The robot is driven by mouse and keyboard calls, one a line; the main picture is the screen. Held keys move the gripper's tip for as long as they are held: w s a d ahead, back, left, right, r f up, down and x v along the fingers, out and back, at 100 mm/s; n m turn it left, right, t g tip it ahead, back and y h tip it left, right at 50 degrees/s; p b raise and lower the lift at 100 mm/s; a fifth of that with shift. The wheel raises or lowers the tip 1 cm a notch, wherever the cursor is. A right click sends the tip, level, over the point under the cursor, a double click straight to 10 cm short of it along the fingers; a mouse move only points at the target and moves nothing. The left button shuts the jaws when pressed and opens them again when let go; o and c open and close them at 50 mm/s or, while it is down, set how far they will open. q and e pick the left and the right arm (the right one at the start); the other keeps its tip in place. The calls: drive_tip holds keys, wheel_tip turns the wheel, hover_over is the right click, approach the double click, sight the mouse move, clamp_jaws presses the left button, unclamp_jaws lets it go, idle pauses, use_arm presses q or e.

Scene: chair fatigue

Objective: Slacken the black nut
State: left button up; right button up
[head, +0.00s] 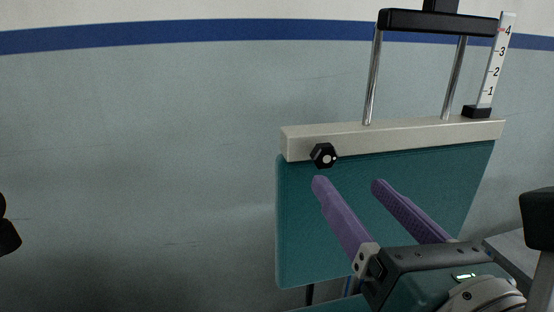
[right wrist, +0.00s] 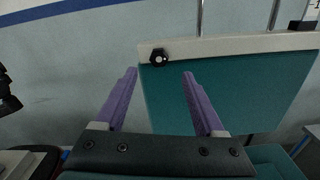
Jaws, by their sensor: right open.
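The black nut (head: 323,155) is a dark, many-sided knob with a pale centre. It sits on the left end of the cream bar (head: 400,135) along the top of the teal chair back (head: 310,230). In the right wrist view the nut (right wrist: 158,57) shows beyond the fingers, between their tips. My right gripper (head: 348,184) has two purple fingers spread apart, with nothing between them. In the head view its fingertips are just below and to the right of the nut, not around it. A dark piece at the left edge (head: 6,230) may be part of my left arm; no left fingers show.
Two metal posts (head: 373,78) rise from the bar to a black crosspiece (head: 437,22). A white scale (head: 495,62) marked 1 to 4 stands at the right. A black armrest-like part (head: 538,218) is at the right edge. The left side is open before a plain wall.

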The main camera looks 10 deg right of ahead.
sight(326, 160)
drive_tip(key=w, duration=0.6)
drive_tip(key=shift+w+a+p, duration=0.15)
drive_tip(key=shift+w+p, duration=0.15)
drive_tip(key=shift+w, duration=0.1)
clamp_jaws()
